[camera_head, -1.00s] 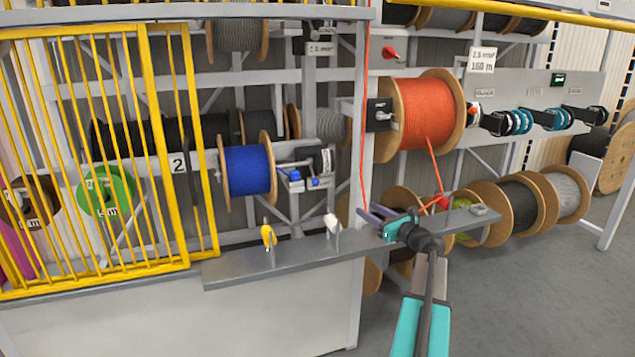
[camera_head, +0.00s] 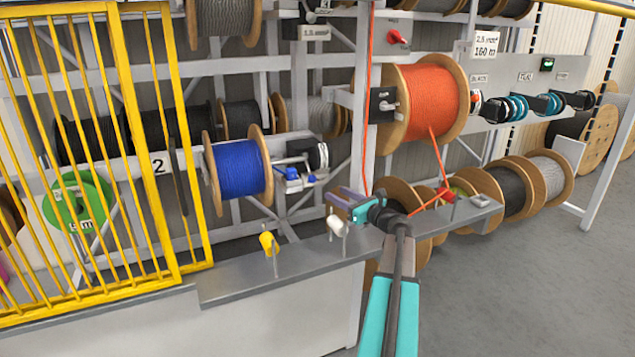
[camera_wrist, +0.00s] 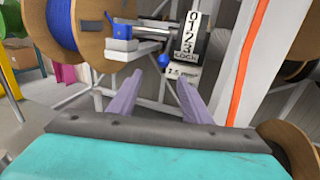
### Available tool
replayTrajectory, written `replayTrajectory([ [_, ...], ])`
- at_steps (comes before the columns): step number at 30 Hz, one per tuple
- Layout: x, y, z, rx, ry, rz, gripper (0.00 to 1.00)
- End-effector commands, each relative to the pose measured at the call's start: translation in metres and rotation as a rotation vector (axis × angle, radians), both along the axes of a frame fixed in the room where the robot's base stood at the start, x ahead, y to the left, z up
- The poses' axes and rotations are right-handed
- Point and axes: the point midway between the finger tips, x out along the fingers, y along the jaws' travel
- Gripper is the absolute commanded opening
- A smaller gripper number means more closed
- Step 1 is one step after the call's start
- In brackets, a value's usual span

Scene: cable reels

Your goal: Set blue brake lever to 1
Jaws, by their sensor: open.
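The blue reel (camera_head: 238,168) sits on the rack left of my gripper. The blue brake lever's knob (camera_wrist: 165,60) is at the left side of a label plate (camera_wrist: 187,38) marked 0, 1, 2, 3 and LOCK in the wrist view. It appears low, near the 3 and LOCK marks; the exact setting cannot be told. In the head view the lever's blue part (camera_head: 313,177) is small, right of the blue reel. My gripper (camera_head: 345,198) is open and empty, in front of and apart from the lever; its two fingers (camera_wrist: 155,90) point toward it.
A grey ledge (camera_head: 300,263) with a yellow handle (camera_head: 268,243) and a white handle (camera_head: 337,226) lies below my gripper. A yellow barred guard (camera_head: 130,150) stands left. The orange reel (camera_head: 422,105) and its taut cable are right of my gripper.

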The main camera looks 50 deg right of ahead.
Motion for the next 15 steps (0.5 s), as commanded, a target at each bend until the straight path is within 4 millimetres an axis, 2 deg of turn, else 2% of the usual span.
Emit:
replayTrajectory([
  [8, -0.008, -0.012, 0.000, 0.000, 0.000, -0.017, 0.44],
  [15, 0.005, -0.017, 0.000, 0.000, 0.000, -0.020, 0.44],
])
